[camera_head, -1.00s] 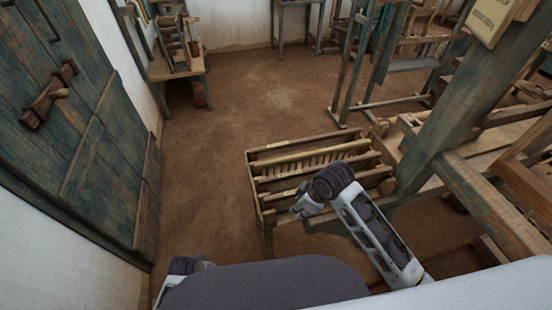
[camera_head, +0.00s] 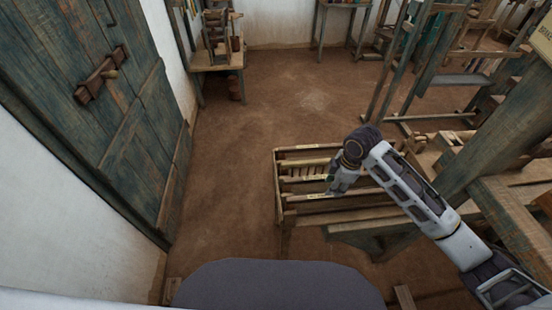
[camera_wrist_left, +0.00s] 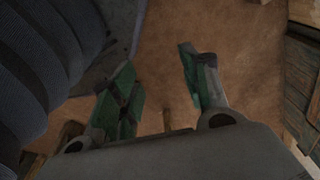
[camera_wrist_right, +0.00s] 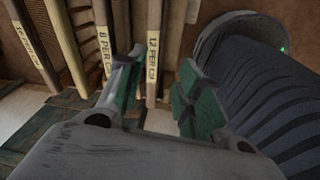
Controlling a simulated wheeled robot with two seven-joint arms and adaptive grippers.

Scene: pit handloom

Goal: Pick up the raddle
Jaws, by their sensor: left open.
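The raddle (camera_head: 303,171), a pale bar with a row of pegs, lies in the slatted wooden rack (camera_head: 278,190), partly hidden by my right arm. My right gripper (camera_head: 335,187) is over the rack, in front of the raddle. In the right wrist view, my right gripper (camera_wrist_right: 160,88) is open. A wooden bar labelled "12 PER CM" (camera_wrist_right: 153,50) runs between or just beyond its fingers; I cannot tell which. My left gripper (camera_wrist_left: 160,75) is open and empty above the brown floor, outside the head view.
More labelled bars, one reading "8 PER CM" (camera_wrist_right: 103,40), lie alongside in the rack. The loom's thick timber post (camera_head: 500,140) stands right of the rack. A blue-green door (camera_head: 120,110) is at left. The floor (camera_head: 235,180) between is clear.

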